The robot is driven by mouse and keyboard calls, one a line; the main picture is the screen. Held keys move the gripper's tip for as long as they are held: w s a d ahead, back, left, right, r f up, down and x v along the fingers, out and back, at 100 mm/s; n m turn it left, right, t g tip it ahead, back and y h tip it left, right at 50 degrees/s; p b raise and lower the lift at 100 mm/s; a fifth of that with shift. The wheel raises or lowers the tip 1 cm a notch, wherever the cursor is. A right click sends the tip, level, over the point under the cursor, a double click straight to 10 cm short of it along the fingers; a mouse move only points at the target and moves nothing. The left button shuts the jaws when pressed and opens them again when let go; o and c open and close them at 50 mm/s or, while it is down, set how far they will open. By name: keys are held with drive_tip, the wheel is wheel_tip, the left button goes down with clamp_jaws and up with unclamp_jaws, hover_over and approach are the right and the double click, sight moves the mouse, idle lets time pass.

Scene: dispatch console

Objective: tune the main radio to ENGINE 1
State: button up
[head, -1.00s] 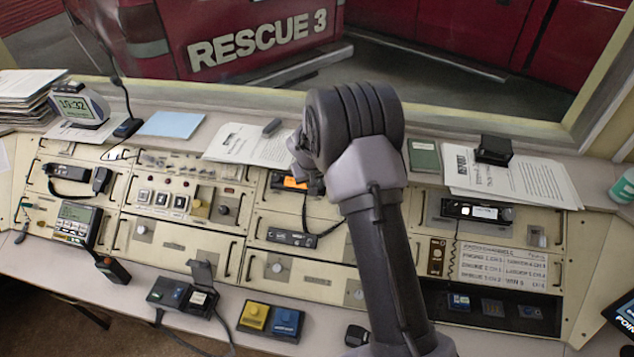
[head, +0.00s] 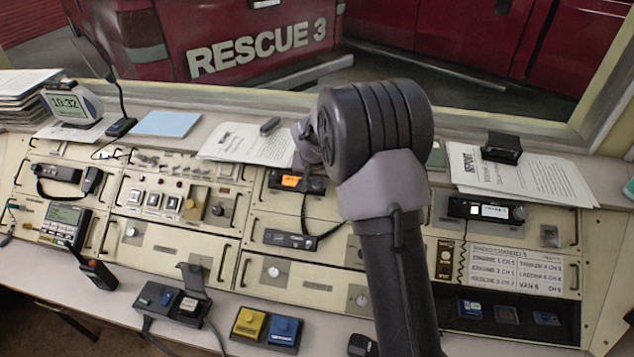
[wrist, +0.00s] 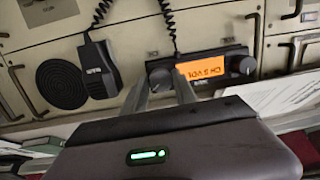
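The main radio (head: 291,181) with a lit orange display sits in the console's upper middle row, partly hidden by my arm in the head view. In the wrist view its display (wrist: 206,67) appears to read CH 5 with a volume text after it. A dark knob (wrist: 160,77) is left of the display and another knob (wrist: 242,66) is right of it. My gripper (wrist: 161,88) is open, with its two fingers apart on either side of the left knob. I cannot tell whether they touch it. In the head view the fingers are mostly hidden.
A channel card (head: 513,272) on the right lists units; its first line seems to read ENGINE 1 CH 5. A hand microphone (wrist: 101,68) with a coiled cord and a round speaker (wrist: 62,84) are beside the radio. Papers (head: 247,143) lie on the ledge behind.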

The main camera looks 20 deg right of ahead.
drive_tip(key=shift+o, duration=1.4)
drive_tip(key=shift+r, duration=0.1)
